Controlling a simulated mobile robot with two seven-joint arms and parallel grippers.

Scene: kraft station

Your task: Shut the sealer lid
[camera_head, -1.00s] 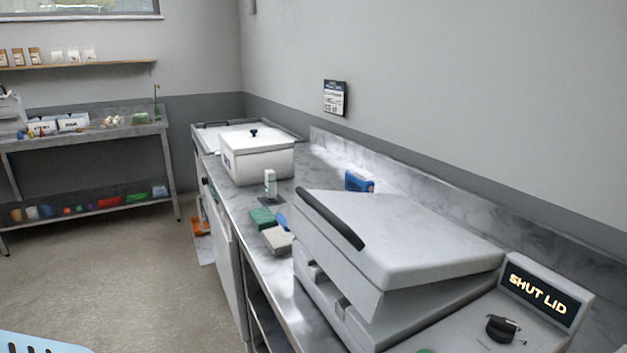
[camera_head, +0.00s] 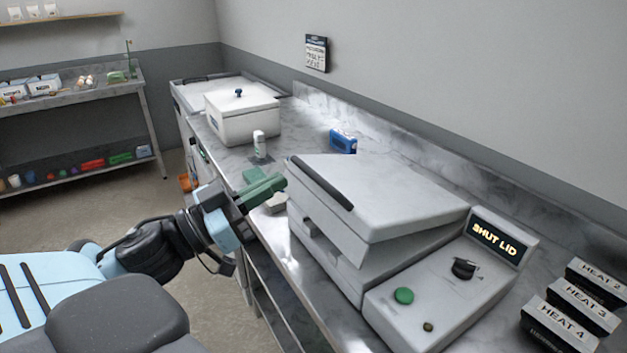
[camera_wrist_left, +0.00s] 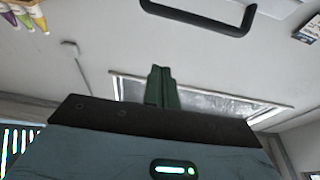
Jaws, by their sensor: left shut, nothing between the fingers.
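The sealer (camera_head: 340,250) stands on the marble counter, with its grey lid (camera_head: 385,200) tilted partly open. The lid has a black handle (camera_head: 321,182) along its left edge. The sealer's small display (camera_head: 494,237) reads "SHUT LID". My left gripper (camera_head: 280,182) has green fingers, shut and empty, just left of the lid's handle edge; I cannot tell if it touches. In the left wrist view the shut fingers (camera_wrist_left: 162,88) point up, and a black handle (camera_wrist_left: 200,22) shows above them, apart from the fingers. My right gripper is not in view.
The sealer's panel carries a green button (camera_head: 403,295) and a black knob (camera_head: 464,268). Black boxes labelled HEAT (camera_head: 583,305) lie at the right. A white lidded box (camera_head: 240,122), a small white bottle (camera_head: 259,144) and a blue item (camera_head: 343,140) stand farther back on the counter.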

